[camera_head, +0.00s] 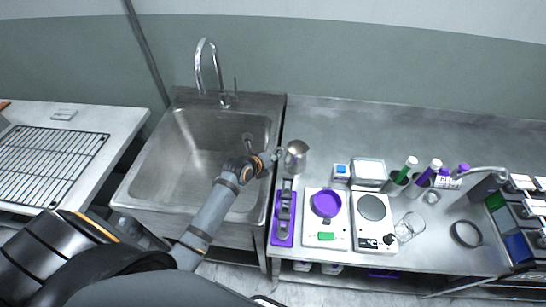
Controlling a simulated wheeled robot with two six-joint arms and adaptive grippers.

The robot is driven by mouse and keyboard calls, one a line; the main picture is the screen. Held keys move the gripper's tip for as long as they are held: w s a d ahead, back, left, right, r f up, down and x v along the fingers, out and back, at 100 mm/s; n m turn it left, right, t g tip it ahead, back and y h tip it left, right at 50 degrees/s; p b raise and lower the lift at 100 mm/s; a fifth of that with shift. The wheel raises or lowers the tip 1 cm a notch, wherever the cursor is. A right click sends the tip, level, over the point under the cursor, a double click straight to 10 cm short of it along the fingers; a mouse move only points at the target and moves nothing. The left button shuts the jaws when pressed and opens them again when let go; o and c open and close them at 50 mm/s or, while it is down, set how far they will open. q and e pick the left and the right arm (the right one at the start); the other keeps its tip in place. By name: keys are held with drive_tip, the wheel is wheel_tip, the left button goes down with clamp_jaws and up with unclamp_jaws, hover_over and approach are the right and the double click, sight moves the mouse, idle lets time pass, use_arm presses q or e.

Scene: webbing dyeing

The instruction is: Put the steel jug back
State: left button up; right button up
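The steel jug (297,158) is a small shiny metal vessel with an open top. It appears upright at the left end of the steel counter, just right of the sink. My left arm reaches in from the lower left across the sink. My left gripper (277,154) is at the jug's left side, very close to it or touching it. The fingers are too small to show whether they are open or shut on the jug. My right gripper is not in view.
The sink (190,150) with a tall faucet (205,65) lies left of the jug. The counter's back strip is clear.

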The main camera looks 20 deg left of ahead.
use_arm(q)
drive_tip(key=shift+w, duration=0.15)
drive_tip(key=v, duration=0.4)
drive_tip(key=shift+s+b, duration=0.25)
drive_tip(key=shift+b, duration=0.05)
drive_tip(key=v, duration=0.7)
drive_tip(key=shift+s+r, duration=0.15)
drive_tip(key=shift+r, duration=0.2)
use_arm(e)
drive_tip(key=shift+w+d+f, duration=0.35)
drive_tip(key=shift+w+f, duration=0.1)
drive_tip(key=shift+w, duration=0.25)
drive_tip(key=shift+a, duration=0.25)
